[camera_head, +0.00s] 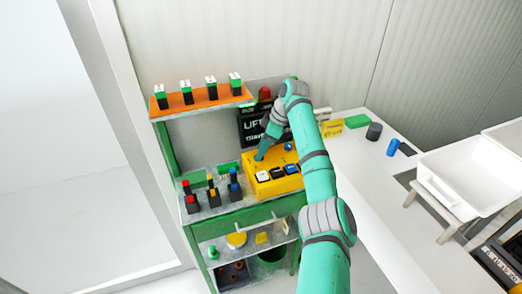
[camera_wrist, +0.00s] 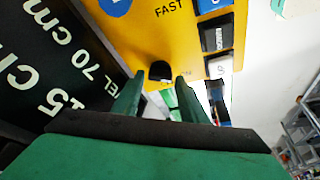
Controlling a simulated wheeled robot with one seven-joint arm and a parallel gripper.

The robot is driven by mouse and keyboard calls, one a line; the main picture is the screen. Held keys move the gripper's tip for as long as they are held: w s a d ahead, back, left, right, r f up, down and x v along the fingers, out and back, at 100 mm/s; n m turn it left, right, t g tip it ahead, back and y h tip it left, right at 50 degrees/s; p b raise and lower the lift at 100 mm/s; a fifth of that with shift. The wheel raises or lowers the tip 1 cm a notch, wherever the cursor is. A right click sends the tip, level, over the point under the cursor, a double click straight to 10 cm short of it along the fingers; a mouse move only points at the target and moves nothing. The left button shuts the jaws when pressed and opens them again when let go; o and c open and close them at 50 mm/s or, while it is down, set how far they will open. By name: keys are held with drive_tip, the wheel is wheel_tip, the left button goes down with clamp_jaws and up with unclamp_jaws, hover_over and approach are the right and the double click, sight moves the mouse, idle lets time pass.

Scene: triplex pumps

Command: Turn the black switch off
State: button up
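A yellow control box (camera_head: 284,158) stands on the shelf unit, and its yellow face (camera_wrist: 185,40) fills the top of the wrist view. A small black switch (camera_wrist: 160,70) stands out from that face. My gripper (camera_wrist: 158,82) is open, with one fingertip on each side of the black switch in the picture; I cannot tell whether either touches it. In the head view my gripper (camera_head: 260,156) points down at the left part of the box, and the switch is hidden there. White, black and blue push buttons (camera_head: 278,172) line the front of the box.
A black lettered sign (camera_head: 253,125) stands close behind the box. Several coloured levers (camera_head: 212,192) stand to its left, below an orange shelf (camera_head: 205,103) with small green-topped blocks. A white table (camera_head: 360,150) with small items extends right.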

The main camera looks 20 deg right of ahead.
drive_tip(key=shift+w+a+f, duration=0.1)
drive_tip(key=shift+a+f, duration=0.05)
drive_tip(key=shift+f, duration=0.2)
drive_tip(key=shift+c, duration=0.6)
drive_tip(key=c, duration=0.6)
drive_tip(key=shift+c, duration=0.2)
